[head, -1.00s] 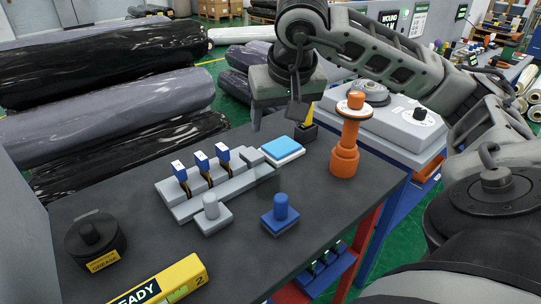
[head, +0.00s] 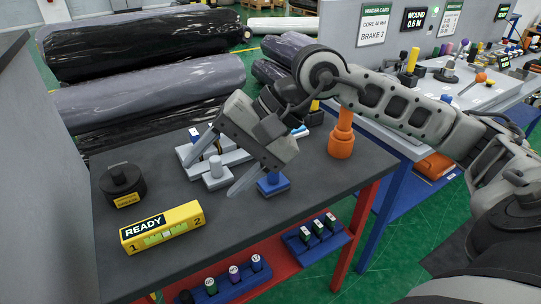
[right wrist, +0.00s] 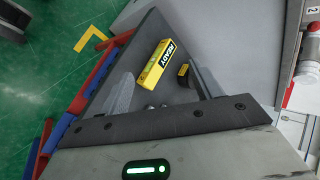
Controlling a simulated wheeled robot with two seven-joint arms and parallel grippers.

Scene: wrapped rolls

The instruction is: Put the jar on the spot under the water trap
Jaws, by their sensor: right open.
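My right gripper (head: 211,173) is open and empty above the dark tabletop (head: 190,200), its fingers reaching down over the grey fixture (head: 232,160). The right wrist view shows both fingers (right wrist: 158,80) spread apart. A black round container (head: 122,185) with a knob and yellow label, possibly the jar, stands upright at the table's left; it also shows in the right wrist view (right wrist: 184,70). The gripper is to its right, apart from it. I cannot identify the water trap or the spot under it. My left gripper is out of view.
A yellow READY box (head: 163,227) lies near the front edge. A blue knobbed block (head: 272,184) and an orange post (head: 341,135) stand to the right. Blue racks with small bottles (head: 315,232) sit below. Wrapped rolls (head: 150,90) lie behind. The front-middle tabletop is clear.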

